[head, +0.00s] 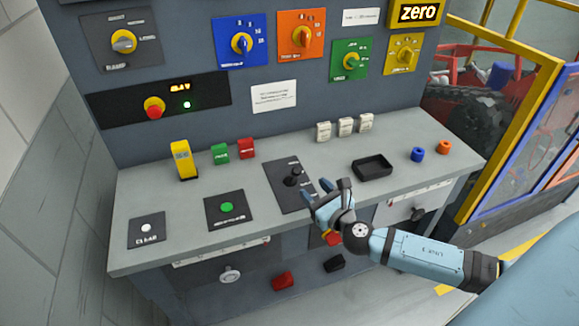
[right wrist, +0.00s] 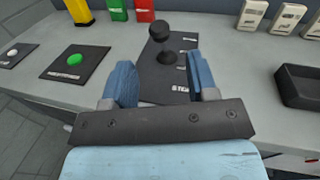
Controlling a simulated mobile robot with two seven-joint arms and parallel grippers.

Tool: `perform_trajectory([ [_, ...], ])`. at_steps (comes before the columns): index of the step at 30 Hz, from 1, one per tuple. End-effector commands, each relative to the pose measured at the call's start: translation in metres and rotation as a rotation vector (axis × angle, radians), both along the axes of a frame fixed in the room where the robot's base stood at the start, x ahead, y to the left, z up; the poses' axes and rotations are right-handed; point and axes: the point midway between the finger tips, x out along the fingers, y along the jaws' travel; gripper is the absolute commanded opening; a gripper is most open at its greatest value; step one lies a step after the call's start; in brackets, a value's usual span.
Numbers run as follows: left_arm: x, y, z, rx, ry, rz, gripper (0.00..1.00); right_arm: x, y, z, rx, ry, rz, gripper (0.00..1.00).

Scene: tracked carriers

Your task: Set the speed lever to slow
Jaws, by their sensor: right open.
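A short black lever with a round knob (head: 292,178) stands on a dark plate (head: 288,199) in the middle of the grey bench top. In the right wrist view the lever knob (right wrist: 159,30) shows straight ahead, leaning slightly left of its round base. The plate's lettering is too small or covered to read fully. My right gripper (head: 327,190) is just in front and to the right of the lever in the head view. In the right wrist view its two blue fingers (right wrist: 163,75) are apart and empty, with the lever beyond their tips. My left gripper is not in view.
A black tray (head: 372,168) and blue and orange rings (head: 417,155) lie to the right. A green button (head: 226,207) and a white button (head: 146,228) sit on plates to the left. Yellow, green and red blocks (head: 183,160) and white switches (head: 345,127) stand behind.

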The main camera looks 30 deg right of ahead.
Motion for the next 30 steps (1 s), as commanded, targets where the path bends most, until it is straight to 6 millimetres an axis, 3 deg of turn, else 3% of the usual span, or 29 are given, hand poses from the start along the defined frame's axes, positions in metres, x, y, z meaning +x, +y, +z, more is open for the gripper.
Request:
perform_trajectory([
  [9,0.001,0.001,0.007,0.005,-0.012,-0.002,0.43,0.067,-0.001,0.002,0.003,-0.002,-0.003,0.53],
  [15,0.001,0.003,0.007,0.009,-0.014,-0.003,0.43,0.094,-0.001,0.000,0.003,0.001,-0.002,0.53],
  [28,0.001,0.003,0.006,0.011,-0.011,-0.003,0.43,0.103,-0.001,0.000,0.003,0.002,-0.001,0.53],
  [30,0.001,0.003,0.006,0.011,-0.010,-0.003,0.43,0.103,-0.001,0.000,0.004,0.002,-0.001,0.37],
])
